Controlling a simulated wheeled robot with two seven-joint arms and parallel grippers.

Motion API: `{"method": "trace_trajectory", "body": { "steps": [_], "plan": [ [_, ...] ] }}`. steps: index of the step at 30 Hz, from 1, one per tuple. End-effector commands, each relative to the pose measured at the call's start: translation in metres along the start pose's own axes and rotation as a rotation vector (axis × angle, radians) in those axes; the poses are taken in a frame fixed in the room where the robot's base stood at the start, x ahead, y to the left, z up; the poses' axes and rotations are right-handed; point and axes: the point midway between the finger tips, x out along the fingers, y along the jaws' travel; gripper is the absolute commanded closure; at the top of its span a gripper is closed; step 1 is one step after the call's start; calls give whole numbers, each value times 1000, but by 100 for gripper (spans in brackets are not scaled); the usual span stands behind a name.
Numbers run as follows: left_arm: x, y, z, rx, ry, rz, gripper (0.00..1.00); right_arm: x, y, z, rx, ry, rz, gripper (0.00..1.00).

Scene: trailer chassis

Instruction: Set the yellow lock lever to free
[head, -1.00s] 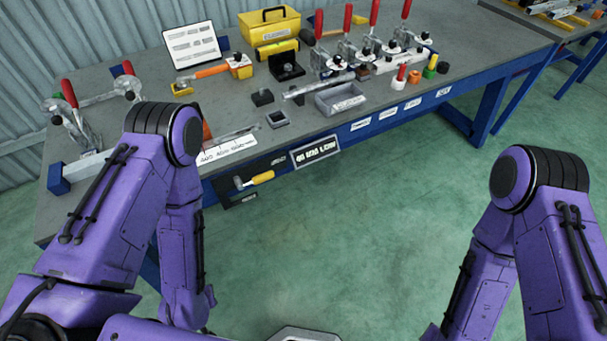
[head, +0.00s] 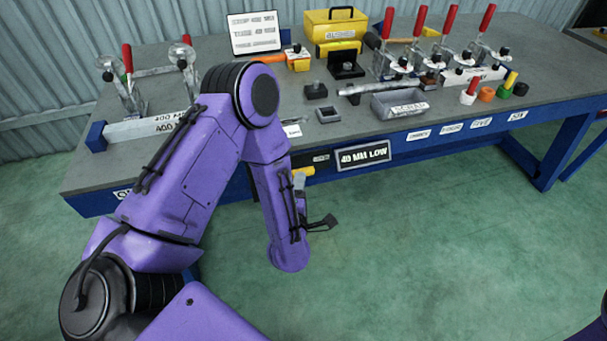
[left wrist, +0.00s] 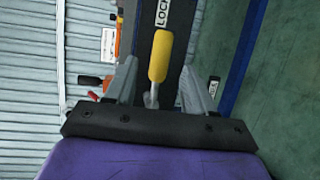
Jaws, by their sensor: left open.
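The yellow lock lever (head: 304,171) is on a dark panel at the table's front edge, mostly hidden behind my left arm in the head view. In the left wrist view the yellow handle (left wrist: 160,55) on its metal shank stands between the two fingers. My left gripper (left wrist: 158,66) is open, with a finger on either side of the handle and gaps visible on both sides. In the head view the left gripper (head: 301,186) is just in front of the lever, partly hidden by my forearm. A white label beginning "LOCK" (left wrist: 162,13) is beyond the handle. My right gripper is out of view.
The workbench (head: 230,85) holds a grey bin (head: 385,109), red-handled toggle clamps (head: 443,50) and a yellow box (head: 335,27). A "40 MM LOW" sign (head: 364,156) hangs to the right of the lever. The green floor in front is clear.

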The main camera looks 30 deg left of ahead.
Motion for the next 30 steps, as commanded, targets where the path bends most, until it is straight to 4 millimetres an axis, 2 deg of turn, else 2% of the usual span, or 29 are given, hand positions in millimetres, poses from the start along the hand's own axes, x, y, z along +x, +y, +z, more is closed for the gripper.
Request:
{"method": "trace_trajectory", "body": {
  "steps": [3,9,13,19,20,24,25,30],
  "plan": [
    [28,2,-1,0,4,1,46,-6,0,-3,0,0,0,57],
    [61,1,-1,3,2,-1,46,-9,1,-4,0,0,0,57],
    [68,0,-1,5,1,-2,46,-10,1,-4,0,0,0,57],
    [69,-1,-1,6,0,-3,46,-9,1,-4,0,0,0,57],
    [69,-1,-1,7,0,-3,49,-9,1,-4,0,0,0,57],
    [69,-1,-1,7,0,-3,95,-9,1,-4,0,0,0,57],
    [69,-1,-1,7,0,-3,100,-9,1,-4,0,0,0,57],
    [69,-1,-1,9,0,-4,100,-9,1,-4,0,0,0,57]
  ]
}}
